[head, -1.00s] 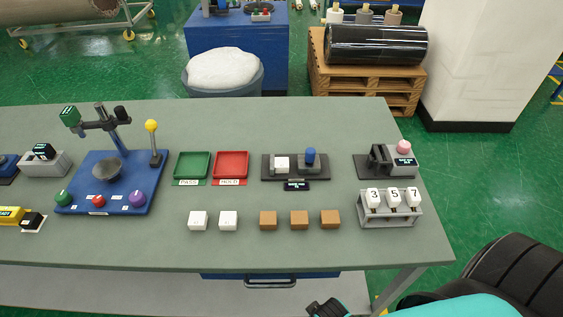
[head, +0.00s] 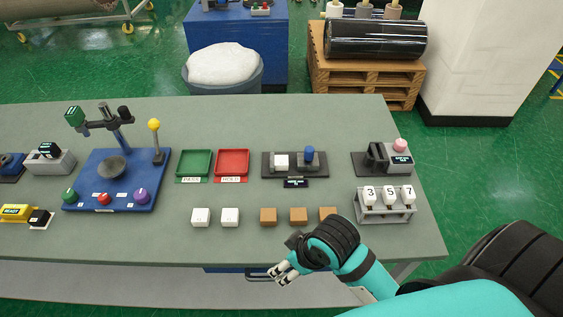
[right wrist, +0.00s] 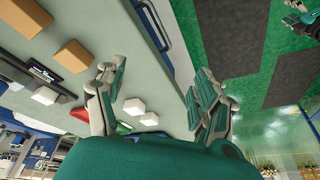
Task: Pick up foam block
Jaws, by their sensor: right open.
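Two small white blocks stand on the table's front part, a left one (head: 201,217) and a right one (head: 230,217); they look like foam. To their right is a row of three brown blocks (head: 268,217); the rightmost is partly hidden by my right arm. My right gripper (head: 281,271) is open and empty at the table's front edge, to the right of and nearer than the white blocks. In the right wrist view its fingers (right wrist: 155,88) are apart, with white blocks (right wrist: 134,107) beyond them. My left gripper seems to show partly at that view's upper right corner (right wrist: 302,20).
Behind the blocks are a green tray (head: 195,163), a red tray (head: 232,163) and a dark fixture (head: 296,171) with a white block on it. A grey rack (head: 385,211) stands at right, a blue station (head: 112,183) at left. The front strip of table is bare.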

